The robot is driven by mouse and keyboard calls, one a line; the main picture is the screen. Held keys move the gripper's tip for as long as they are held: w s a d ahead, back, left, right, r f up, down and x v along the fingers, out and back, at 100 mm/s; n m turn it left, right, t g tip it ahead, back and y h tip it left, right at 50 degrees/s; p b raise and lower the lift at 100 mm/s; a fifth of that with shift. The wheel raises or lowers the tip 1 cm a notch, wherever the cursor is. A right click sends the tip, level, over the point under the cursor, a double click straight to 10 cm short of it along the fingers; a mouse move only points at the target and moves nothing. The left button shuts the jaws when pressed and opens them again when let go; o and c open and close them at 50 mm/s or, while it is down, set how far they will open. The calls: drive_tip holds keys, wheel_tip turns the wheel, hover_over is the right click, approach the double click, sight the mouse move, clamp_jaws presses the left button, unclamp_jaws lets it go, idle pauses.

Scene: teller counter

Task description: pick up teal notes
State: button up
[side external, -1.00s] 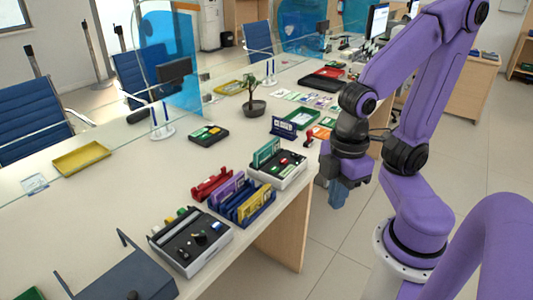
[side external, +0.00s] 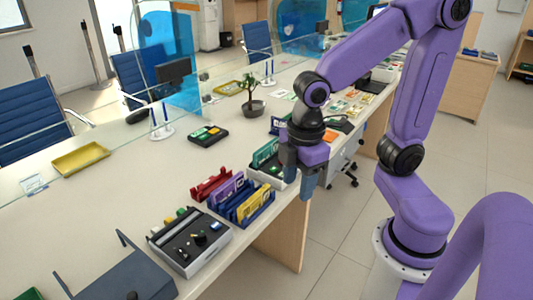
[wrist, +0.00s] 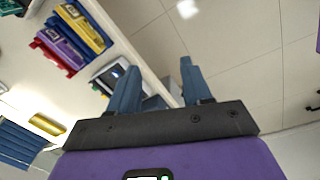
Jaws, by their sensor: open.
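The teal notes (side external: 265,152) stand upright at the back of a grey-white device with a dark top (side external: 262,174), near the counter's front edge. My gripper (side external: 302,186) is open and empty, pointing down just right of that device and partly covering it. In the wrist view my two blue fingers (wrist: 157,82) are spread apart over the counter edge and floor.
A blue rack (side external: 262,212) with yellow notes, purple notes (side external: 226,190) and a red holder (side external: 210,184) stand left of the teal notes. A grey terminal (side external: 190,243) sits nearer. A black-and-green device (side external: 208,135) and potted plant (side external: 252,107) stand behind, with bare counter between.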

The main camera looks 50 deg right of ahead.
drive_tip(key=w+d+n+h, duration=0.1)
drive_tip(key=w+d, duration=0.2)
drive_tip(key=w, duration=0.7)
drive_tip(key=w+d+n+h, duration=0.1)
drive_tip(key=w+d, duration=0.2)
drive_tip(key=w, duration=0.7)
drive_tip(key=n+h, duration=0.2)
approach(266, 145)
drive_tip(key=shift+g, duration=0.4)
drive_tip(key=x, duration=0.4)
drive_tip(key=shift+a+f, duration=0.15)
drive_tip(key=shift+w+x, duration=0.1)
drive_tip(key=shift+x, duration=1.4)
drive_tip(key=shift+w+x, duration=0.15)
drive_tip(key=shift+x, duration=1.35)
clamp_jaws()
